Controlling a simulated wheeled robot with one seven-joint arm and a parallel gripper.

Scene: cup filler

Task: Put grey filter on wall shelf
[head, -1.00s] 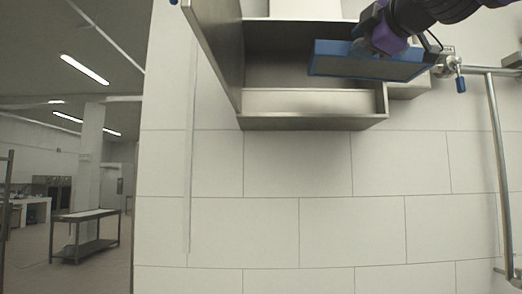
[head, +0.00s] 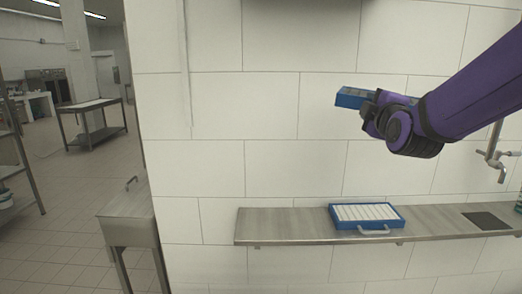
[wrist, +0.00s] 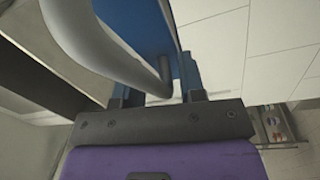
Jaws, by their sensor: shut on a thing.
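The grey filter (head: 350,97) has a blue frame and is held up in front of the tiled wall, mostly hidden behind my gripper (head: 374,115) in the head view. In the wrist view my gripper (wrist: 155,95) is shut on the filter's curved grey handle, with the blue frame (wrist: 138,22) just beyond it. The wall shelf (head: 285,225) is a long metal ledge, well below the held filter and apart from it.
A second blue-framed filter (head: 367,217) with white pleats and a handle lies on the shelf's middle. The shelf is bare to its left. A dark rectangle (head: 486,221) is on its right part. Pipework (head: 494,158) is at right. A metal table (head: 128,222) stands at lower left.

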